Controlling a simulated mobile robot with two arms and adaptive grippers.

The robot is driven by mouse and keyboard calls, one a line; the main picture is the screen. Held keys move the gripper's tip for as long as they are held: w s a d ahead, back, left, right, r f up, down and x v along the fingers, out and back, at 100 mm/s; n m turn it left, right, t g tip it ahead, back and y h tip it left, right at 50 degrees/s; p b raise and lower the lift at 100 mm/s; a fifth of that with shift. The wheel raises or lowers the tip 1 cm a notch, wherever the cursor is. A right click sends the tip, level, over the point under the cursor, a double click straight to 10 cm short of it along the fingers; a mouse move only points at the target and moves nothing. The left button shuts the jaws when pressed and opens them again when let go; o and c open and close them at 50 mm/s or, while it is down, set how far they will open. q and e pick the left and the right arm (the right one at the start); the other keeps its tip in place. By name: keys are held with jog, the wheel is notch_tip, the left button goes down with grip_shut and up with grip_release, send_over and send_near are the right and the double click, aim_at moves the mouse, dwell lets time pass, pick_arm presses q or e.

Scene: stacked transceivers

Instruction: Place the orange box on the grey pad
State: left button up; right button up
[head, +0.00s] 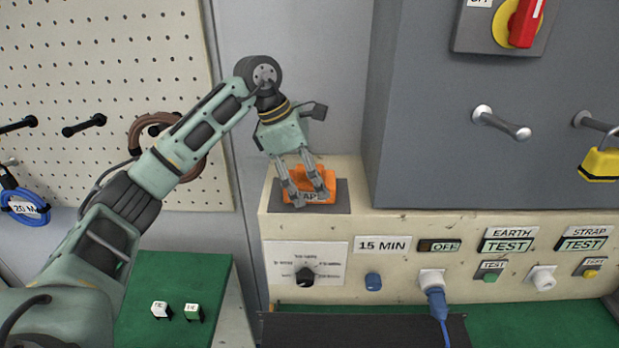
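My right gripper is not in view.
A grey cabinet (440,130) stands close on the right, with a handle (500,123). The panel front below carries knobs, switches and a blue plug (436,297). A green table (170,275) with two small blocks is at lower left. A pegboard (100,60) is behind.

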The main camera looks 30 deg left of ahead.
pick_arm(q)
jog(key=shift+r, duration=0.1)
jog(key=shift+a+r, duration=0.1)
jog(key=shift+r, duration=0.15)
jog(key=b+v, duration=0.2)
jog(key=v, duration=0.9)
jog(key=shift+r, duration=0.2)
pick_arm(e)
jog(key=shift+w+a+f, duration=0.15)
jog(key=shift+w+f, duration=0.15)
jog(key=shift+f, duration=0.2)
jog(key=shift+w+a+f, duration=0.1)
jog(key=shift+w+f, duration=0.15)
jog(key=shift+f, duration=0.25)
pick_arm(q)
jog(key=shift+a, duration=0.1)
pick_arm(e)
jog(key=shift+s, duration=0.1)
